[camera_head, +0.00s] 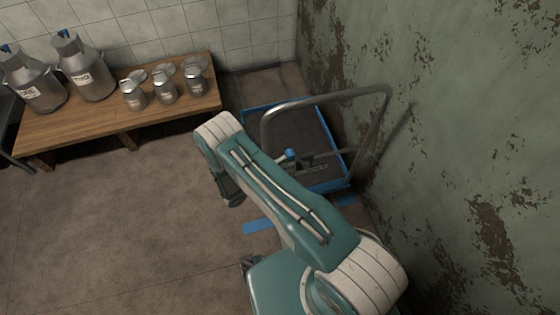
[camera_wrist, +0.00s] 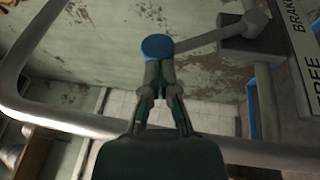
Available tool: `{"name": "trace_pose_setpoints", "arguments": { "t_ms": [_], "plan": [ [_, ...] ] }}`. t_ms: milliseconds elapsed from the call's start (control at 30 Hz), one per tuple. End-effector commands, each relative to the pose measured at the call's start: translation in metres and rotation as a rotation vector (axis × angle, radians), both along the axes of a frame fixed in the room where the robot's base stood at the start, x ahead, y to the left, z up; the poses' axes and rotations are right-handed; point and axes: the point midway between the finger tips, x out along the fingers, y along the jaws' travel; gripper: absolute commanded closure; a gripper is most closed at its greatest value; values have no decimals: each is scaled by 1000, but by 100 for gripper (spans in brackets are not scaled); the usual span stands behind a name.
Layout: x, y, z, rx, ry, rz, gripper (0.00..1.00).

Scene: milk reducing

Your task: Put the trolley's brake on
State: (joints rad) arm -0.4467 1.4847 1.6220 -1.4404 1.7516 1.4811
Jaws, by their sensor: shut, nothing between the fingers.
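The trolley (camera_head: 244,118) has a dark deck with a blue rim and stands by the green wall in the head view. Its grey tube handle (camera_head: 375,91) rises over it. The brake lever's blue knob (camera_head: 290,154) shows just beyond my arm; in the wrist view the knob (camera_wrist: 157,46) tops a grey rod (camera_wrist: 205,38) running to a pivot block. A plate (camera_wrist: 302,60) beside it reads BRAKE and FREE. My gripper (camera_wrist: 159,64) is shut and empty, its tips right at the knob; contact is unclear. In the head view the fingers are hidden.
A wooden bench (camera_head: 165,115) at the back left carries two big milk cans (camera_head: 88,75) and several small ones. Blue floor tape (camera_head: 258,227) lies before the trolley. The peeling wall (camera_head: 470,130) is close on the right. The floor at left is clear.

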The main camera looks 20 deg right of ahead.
Motion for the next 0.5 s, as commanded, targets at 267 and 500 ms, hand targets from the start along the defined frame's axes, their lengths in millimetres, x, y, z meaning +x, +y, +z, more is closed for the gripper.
{"name": "trace_pose_setpoints", "arguments": {
  "t_ms": [267,500],
  "plan": [
    [0,-5,5,46,1,-1,100],
    [0,-15,14,141,0,-2,100]
  ]
}}
